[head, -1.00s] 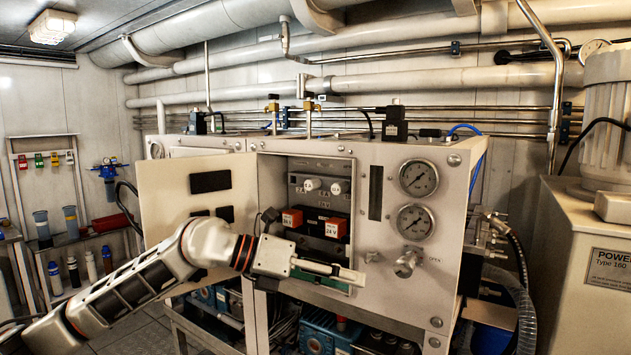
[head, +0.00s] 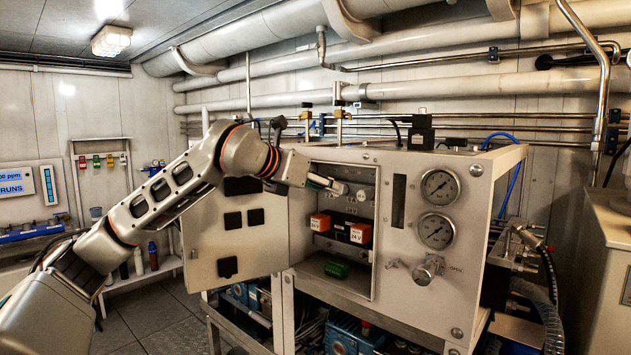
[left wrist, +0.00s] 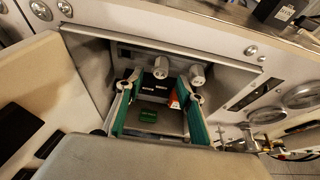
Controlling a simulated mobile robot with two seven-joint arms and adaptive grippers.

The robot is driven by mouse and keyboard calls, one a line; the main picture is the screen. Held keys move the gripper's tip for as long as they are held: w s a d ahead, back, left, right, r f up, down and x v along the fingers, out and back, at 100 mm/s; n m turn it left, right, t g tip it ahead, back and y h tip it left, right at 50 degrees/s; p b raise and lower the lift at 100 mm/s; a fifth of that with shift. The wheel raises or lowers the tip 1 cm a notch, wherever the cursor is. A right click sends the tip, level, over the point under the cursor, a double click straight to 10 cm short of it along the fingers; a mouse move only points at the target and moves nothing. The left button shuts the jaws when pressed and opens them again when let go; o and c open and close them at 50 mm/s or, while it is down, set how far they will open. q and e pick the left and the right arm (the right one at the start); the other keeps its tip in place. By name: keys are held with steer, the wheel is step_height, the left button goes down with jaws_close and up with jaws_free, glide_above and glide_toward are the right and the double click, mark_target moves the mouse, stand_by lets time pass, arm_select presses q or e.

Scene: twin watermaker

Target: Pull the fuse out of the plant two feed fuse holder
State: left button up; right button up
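Two white fuse holder knobs sit side by side at the top of the open cabinet: a left knob (left wrist: 161,67) and a right knob (left wrist: 197,75). My left gripper (head: 338,187) reaches into the cabinet opening just in front of the knobs. In the left wrist view its green-padded fingers (left wrist: 163,90) are wide apart with nothing gripped. My right gripper is not in view.
The open cabinet door (head: 235,232) stands left of the opening, close under my left arm. Orange-topped relays (head: 360,234) and a green block (head: 336,269) sit below the knobs. Gauges (head: 437,230) and a valve knob (head: 425,271) protrude at right.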

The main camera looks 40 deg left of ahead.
arm_select(q)
steer(key=x, duration=0.3)
steer(key=shift+w, duration=0.1)
jaws_close()
steer(key=c, duration=1)
jaws_free()
jaws_close()
steer(key=shift+s+a+b, duration=0.2)
steer(key=shift+s+b, duration=0.6)
steer(key=shift+s, duration=2.2)
